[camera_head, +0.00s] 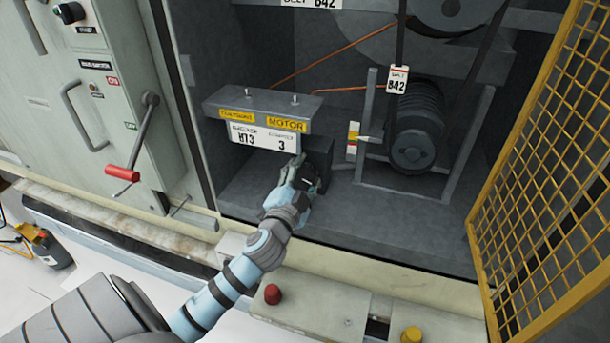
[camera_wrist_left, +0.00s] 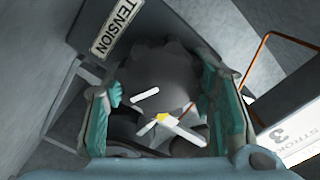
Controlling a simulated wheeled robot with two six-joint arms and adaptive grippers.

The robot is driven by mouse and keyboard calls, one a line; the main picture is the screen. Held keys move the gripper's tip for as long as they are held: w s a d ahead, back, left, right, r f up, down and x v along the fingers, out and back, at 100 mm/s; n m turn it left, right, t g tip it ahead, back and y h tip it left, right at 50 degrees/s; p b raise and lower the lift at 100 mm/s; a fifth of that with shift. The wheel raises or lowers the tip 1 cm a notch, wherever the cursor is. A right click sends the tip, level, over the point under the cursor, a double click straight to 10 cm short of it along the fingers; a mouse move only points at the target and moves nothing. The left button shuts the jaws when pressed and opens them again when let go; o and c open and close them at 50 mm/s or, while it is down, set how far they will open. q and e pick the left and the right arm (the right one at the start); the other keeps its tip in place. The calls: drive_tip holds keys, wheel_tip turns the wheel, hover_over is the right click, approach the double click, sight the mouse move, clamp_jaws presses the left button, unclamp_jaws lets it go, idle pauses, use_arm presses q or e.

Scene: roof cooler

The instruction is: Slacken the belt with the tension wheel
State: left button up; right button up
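The tension wheel (camera_wrist_left: 160,75) is a dark grey lobed knob in the left wrist view, beside a dark block with a TENSION label (camera_wrist_left: 117,27). My left gripper (camera_wrist_left: 165,90) has its teal fingers on opposite sides of the wheel, apparently touching its rim. In the head view my left gripper (camera_head: 303,178) reaches under the grey label housing (camera_head: 262,108) and hides most of the wheel. My right gripper is not in view.
A coloured scale (camera_head: 353,140) with a pale pointer stands left of the motor. A yellow mesh door (camera_head: 550,190) stands open at the right. A red-handled lever (camera_head: 123,173) sticks out at the left. Red (camera_head: 272,294) and yellow (camera_head: 411,335) buttons are in front.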

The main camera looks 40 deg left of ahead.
use_arm(q)
drive_tip(key=o, duration=0.4)
drive_tip(key=v, duration=1.2)
drive_tip(key=shift+f, duration=0.1)
